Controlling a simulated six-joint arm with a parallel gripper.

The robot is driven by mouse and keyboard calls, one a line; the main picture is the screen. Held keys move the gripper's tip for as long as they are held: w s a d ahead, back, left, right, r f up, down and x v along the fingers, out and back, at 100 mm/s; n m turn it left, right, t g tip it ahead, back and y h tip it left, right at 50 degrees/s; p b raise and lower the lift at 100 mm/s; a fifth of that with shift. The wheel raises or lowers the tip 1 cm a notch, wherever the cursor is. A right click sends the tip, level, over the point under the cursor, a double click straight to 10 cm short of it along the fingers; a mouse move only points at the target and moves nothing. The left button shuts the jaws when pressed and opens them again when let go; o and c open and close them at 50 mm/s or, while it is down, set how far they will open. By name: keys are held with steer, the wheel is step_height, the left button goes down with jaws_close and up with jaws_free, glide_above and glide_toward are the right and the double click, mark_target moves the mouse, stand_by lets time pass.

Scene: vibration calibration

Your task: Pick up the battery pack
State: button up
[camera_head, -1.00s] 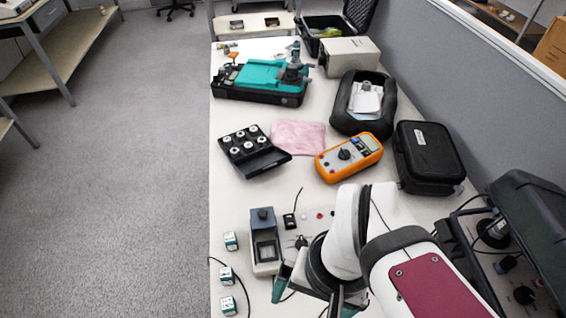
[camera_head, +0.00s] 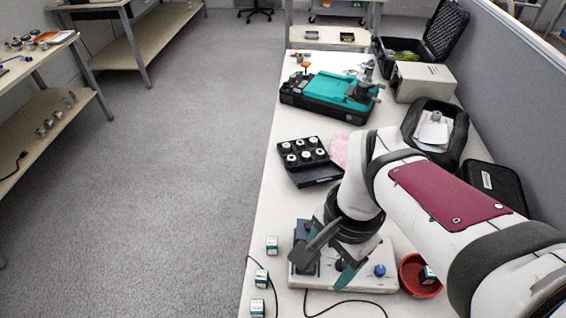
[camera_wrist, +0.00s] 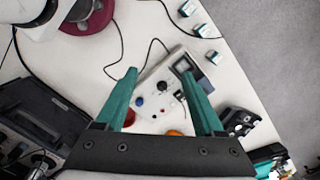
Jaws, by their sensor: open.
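No object is clearly marked as a battery pack; small white-and-teal labelled cubes are possible candidates. Three stand along the table's left edge: a far one (camera_head: 272,245), a middle one (camera_head: 262,278) and a near one (camera_head: 257,308). They also show at the top of the wrist view, where one is at the corner (camera_wrist: 207,30). Another cube (camera_head: 428,274) is in a red bowl (camera_head: 408,280). My gripper (camera_head: 322,268) is open and empty above the pale control box (camera_head: 362,281), right of the loose cubes. In the wrist view, its fingers (camera_wrist: 160,72) are spread over that box.
Black cables lie around the control box. A black tray of round parts (camera_head: 308,160), a teal-and-black device (camera_head: 335,95), a black padded bin (camera_head: 436,125) and a black case (camera_head: 494,184) stand farther back. A grey partition (camera_head: 510,100) borders the right side.

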steer(key=w+a+f+m, duration=0.2)
steer(key=w+a+m, duration=0.15)
steer(key=w, duration=0.25)
steer(key=m+h, duration=0.1)
steer(key=m, duration=0.3)
glide_above(272, 241)
step_height(272, 241, down, 5)
step_height(272, 241, down, 16)
steer(key=shift+r, duration=0.2)
jaws_close()
